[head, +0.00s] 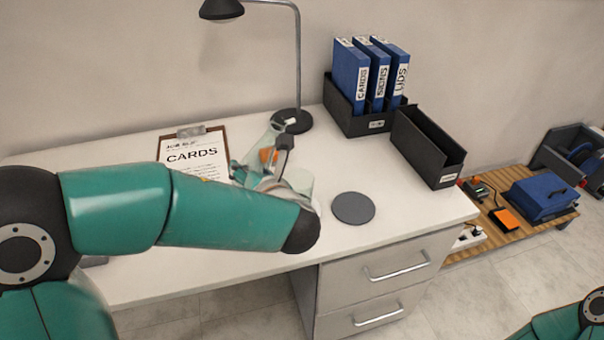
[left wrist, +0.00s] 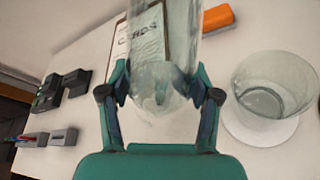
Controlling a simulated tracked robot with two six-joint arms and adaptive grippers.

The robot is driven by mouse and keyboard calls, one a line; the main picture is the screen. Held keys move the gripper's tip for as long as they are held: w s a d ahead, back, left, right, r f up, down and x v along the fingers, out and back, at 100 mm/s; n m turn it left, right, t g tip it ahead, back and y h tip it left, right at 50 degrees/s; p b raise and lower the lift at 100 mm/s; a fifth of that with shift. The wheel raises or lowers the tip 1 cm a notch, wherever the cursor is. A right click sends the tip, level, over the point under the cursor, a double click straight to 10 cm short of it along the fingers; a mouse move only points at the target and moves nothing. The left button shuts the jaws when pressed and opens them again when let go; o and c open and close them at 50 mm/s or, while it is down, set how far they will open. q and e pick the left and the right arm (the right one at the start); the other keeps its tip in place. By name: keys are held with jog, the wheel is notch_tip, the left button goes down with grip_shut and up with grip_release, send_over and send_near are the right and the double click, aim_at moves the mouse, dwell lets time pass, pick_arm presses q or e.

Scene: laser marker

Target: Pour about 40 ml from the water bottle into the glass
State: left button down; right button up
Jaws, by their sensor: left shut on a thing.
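The water bottle (left wrist: 160,85) is clear and lies between the fingers of my left gripper (left wrist: 161,88), which is shut on it. In the head view the bottle (head: 262,142) looks tilted, and my left gripper (head: 283,160) is partly hidden behind my own forearm. The clear glass (left wrist: 275,85) stands upright on a white round coaster (left wrist: 248,134), to the right of the bottle in the left wrist view. In the head view the glass (head: 300,181) shows only partly beside the gripper. I cannot tell the water level in either. My right gripper is out of view.
A clipboard (head: 194,152) marked CARDS and an orange object (left wrist: 217,18) lie near the bottle. A grey disc (head: 353,208) lies right of the glass. A lamp (head: 291,118), a box of blue binders (head: 344,102) and an empty dark bin (head: 428,148) stand behind.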

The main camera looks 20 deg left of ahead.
pick_arm(q)
jog(key=n+h+b, duration=0.1)
jog(key=d+n+b, duration=0.1)
jog(key=n+b, duration=0.1)
jog(key=shift+w+f+t+h, duration=0.15)
jog(key=shift+w+t+h, duration=0.2)
jog(key=shift+t+h, duration=0.05)
jog(key=shift+w+d+r+n+h+b, duration=0.2)
jog(key=shift+n+h+b, duration=0.25)
jog(key=shift+b, duration=0.4)
jog(key=shift+s, duration=0.1)
dwell(1.3)
